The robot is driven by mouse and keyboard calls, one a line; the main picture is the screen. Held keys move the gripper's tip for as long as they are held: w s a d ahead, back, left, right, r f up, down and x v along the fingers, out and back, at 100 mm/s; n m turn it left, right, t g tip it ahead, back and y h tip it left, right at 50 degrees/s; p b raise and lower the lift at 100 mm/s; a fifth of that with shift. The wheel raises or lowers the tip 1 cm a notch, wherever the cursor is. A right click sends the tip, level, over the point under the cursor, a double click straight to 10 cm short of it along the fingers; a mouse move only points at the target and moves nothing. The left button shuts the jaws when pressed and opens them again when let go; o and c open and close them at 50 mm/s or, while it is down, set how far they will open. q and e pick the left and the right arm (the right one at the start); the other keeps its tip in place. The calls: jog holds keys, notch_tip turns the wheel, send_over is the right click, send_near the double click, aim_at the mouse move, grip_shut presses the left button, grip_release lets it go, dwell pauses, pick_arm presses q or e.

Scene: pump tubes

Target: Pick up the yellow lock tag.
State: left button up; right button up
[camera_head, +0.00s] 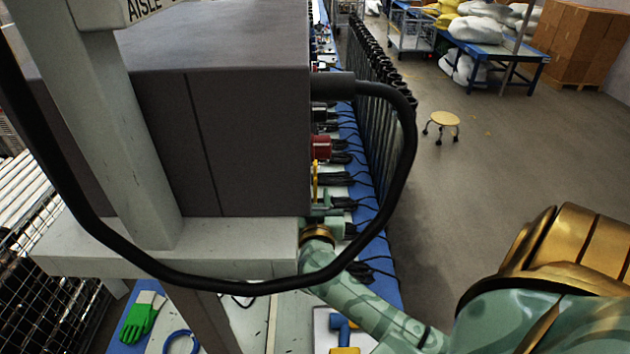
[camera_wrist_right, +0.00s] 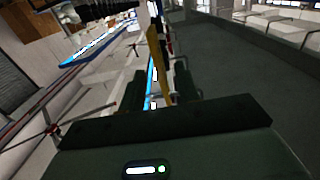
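The yellow lock tag (camera_head: 315,179) shows in the head view as a thin upright strip at the right edge of the grey machine housing, partly hidden by it. In the right wrist view the yellow lock tag (camera_wrist_right: 156,62) is a long, slightly tilted strip. My right gripper (camera_head: 327,208) is low beside the housing, just below the tag, and partly hidden. In the right wrist view my right gripper (camera_wrist_right: 159,88) has its two dark fingers apart, one on each side of the strip's lower part, with gaps visible. My left gripper is not in view.
The grey housing (camera_head: 245,130) blocks much of the head view. A red part (camera_head: 321,147) sits above the tag. Green gloves (camera_head: 141,316) lie below left. A yellow stool (camera_head: 444,118) stands on open floor.

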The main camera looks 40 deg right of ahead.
aim_at(315, 178)
jog(key=x, duration=0.7)
jog(key=shift+r, duration=0.2)
jog(key=shift+s+a, duration=0.1)
jog(key=shift+s, duration=0.05)
jog(key=c, duration=0.3)
grip_shut()
